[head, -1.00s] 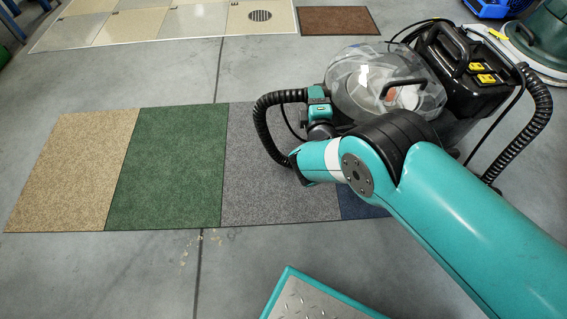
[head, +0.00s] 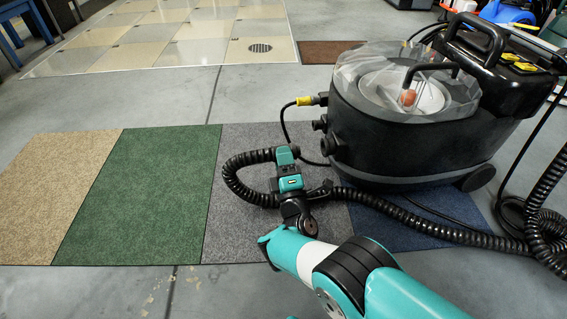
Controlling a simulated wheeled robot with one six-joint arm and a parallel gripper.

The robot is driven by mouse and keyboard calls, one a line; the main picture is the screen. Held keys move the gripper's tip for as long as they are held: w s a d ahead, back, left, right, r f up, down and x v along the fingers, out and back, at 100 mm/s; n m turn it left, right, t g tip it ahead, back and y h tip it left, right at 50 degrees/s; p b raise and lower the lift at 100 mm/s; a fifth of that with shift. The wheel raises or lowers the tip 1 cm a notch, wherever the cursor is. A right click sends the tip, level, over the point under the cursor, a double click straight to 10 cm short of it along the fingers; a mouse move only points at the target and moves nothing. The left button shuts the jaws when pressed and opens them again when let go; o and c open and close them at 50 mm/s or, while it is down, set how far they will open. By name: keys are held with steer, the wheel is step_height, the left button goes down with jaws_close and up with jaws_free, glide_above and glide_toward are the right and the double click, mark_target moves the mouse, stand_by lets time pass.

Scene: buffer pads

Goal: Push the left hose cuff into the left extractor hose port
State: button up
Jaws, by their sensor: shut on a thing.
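The extractor (head: 385,150) is a black machine with a clear domed lid, standing at the right. Two short dark round ports stick out of its left side: an upper left port (head: 319,124) and a lower right port (head: 330,145). My teal and black gripper (head: 284,162) is left of and below these ports, over the grey carpet tile, shut on the end of a black ribbed hose (head: 236,178). The hose loops left from my gripper, then runs right along the floor. The cuff is mostly hidden by the fingers. A clear gap separates gripper and ports.
A yellow plug (head: 306,101) on a thin black cable is at the extractor's left side, above the ports. Hose coils (head: 540,235) lie at the right. Green (head: 150,190) and beige (head: 60,195) tiles at the left are clear.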

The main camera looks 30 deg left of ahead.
steer(key=shift+w+d, duration=0.95)
steer(key=shift+d, duration=0.2)
steer(key=shift+w+d, duration=0.9)
steer(key=shift+d, duration=0.2)
steer(key=shift+w+d+p, duration=0.4)
steer(key=shift+w+d, duration=0.05)
steer(key=shift+d, duration=0.15)
stand_by(1.2)
steer(key=o, duration=1)
steer(key=shift+d, duration=0.1)
steer(key=shift+p+v, duration=4.8)
steer(key=shift+v, duration=1.25)
